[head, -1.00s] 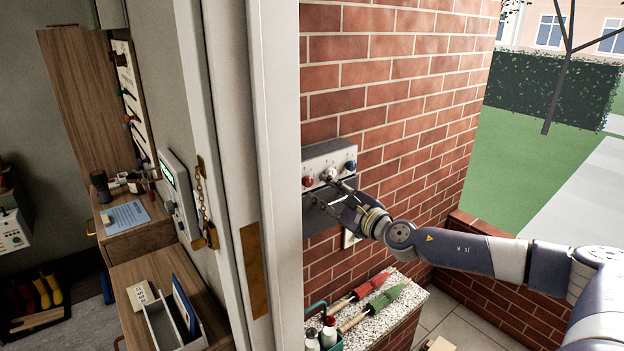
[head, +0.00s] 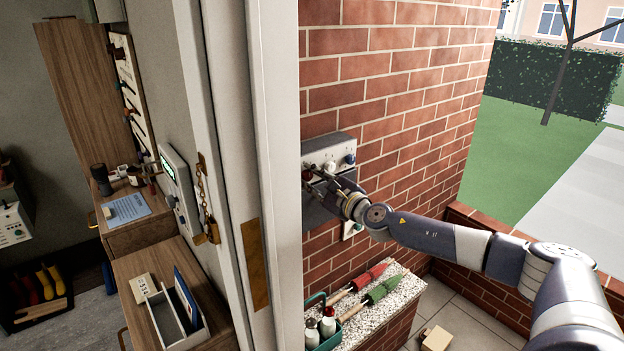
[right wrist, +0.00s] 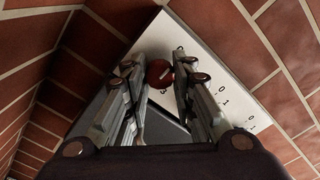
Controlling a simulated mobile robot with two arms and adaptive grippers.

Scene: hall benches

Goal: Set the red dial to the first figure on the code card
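The red dial (right wrist: 160,73) sits on a pale control box and shows between the fingertips of my right gripper (right wrist: 160,78) in the right wrist view. The fingers are open, one on each side of the dial, with a narrow gap; firm contact does not show. In the head view my right gripper (head: 322,182) is at the box (head: 326,148) on the brick wall, and mostly covers the red dial. A white dial (head: 331,167) and a blue dial (head: 350,159) sit beside it. I cannot tell for certain which paper is the code card; no figure is readable. My left gripper is not in view.
A white door frame (head: 275,120) with a chain stands left of the wall. Left, a desk holds a blue sheet (head: 127,208); a cabinet holds a small cream block (head: 142,287).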

